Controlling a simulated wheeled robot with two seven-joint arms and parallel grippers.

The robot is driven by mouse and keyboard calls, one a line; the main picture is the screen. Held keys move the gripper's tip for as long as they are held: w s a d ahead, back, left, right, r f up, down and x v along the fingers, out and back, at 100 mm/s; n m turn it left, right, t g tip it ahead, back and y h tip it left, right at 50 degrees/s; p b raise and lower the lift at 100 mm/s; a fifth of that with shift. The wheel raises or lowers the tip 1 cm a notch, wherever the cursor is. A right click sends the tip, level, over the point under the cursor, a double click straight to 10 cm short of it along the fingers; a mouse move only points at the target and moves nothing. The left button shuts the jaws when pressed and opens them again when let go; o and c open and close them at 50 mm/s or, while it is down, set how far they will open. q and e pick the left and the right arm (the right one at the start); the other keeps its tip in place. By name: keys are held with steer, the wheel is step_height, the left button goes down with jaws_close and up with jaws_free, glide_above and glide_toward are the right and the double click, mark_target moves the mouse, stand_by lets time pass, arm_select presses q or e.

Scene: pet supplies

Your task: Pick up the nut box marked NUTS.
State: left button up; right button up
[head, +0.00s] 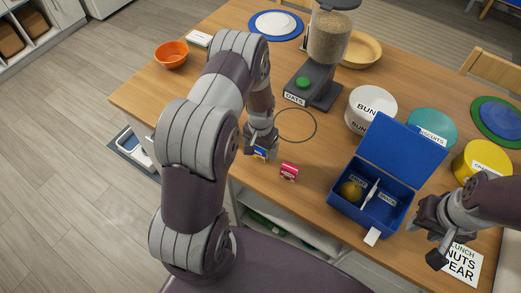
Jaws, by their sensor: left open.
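A small blue and yellow box (260,154) stands near the table's front edge. My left gripper (261,149) is right over it, open, with its fingers at the box's upper part. The gripper covers part of the box. A small red-pink box (289,172) with a pale label stands just to the right. The lettering on both small boxes is too small to read, so I cannot tell which is marked NUTS. My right gripper (428,234) is at the right, beside the blue lunch box; whether it is open is unclear.
The open blue lunch box (343,210) holds a yellow-green fruit (351,191) in its left compartment. A card (461,263) reads LUNCH, NUTS, PEAR. The oats dispenser (322,55), a BUNS tin (371,107), a teal tin (432,128) and an orange bowl (171,55) stand farther back.

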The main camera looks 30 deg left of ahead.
arm_select(q)
steer(key=c, duration=1)
steer(key=shift+c, duration=0.3)
